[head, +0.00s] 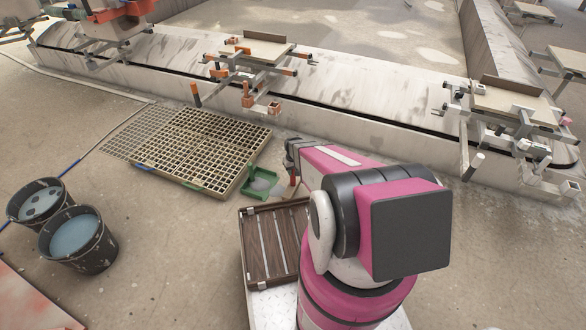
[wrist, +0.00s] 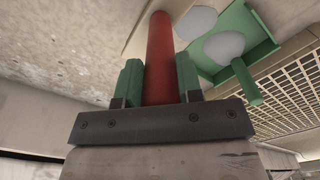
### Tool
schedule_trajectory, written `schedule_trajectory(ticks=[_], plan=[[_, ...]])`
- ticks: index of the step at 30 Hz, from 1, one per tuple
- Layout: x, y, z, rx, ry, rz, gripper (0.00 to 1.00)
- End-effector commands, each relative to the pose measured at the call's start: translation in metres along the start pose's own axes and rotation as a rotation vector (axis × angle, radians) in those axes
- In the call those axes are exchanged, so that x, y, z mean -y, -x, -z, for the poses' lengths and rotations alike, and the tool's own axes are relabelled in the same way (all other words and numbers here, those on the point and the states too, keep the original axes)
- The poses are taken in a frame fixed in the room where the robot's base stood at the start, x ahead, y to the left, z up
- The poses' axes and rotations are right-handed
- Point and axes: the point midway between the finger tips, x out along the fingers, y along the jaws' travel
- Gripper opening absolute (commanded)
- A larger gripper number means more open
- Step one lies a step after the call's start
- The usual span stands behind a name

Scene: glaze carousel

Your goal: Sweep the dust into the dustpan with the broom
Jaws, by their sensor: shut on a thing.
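My gripper (head: 293,158) is shut on the red handle of the broom (head: 293,182). In the wrist view, the green fingers of my gripper (wrist: 159,88) stand on either side of the broom handle (wrist: 160,55). The broom's lower end is mostly hidden. The green dustpan (head: 247,191) lies on the floor just left of the broom; in the wrist view the dustpan (wrist: 262,42) is at the upper right. One grey patch of dust (wrist: 223,47) shows within the dustpan's outline. Another grey patch of dust (wrist: 197,21) shows beside it, nearer the broom; whether it is inside the pan is unclear.
A slatted pallet with grating (head: 200,145) lies left of the dustpan. Two dark buckets (head: 78,240) stand further left. A low concrete carousel wall (head: 345,115) with tool-bearing carriages runs behind. A brown slatted tray (head: 270,245) is in front. Open floor lies at left centre.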

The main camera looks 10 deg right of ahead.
Motion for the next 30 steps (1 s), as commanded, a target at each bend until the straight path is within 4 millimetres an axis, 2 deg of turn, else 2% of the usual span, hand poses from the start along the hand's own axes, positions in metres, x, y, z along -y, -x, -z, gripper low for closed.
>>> schedule_trajectory(ticks=[18, 30], plan=[[0.001, -0.059, 0.002, 0.0, 0.0, 0.0, 0.0], [0.031, -0.057, 0.032, 0.0, 0.001, 0.0, 0.0]])
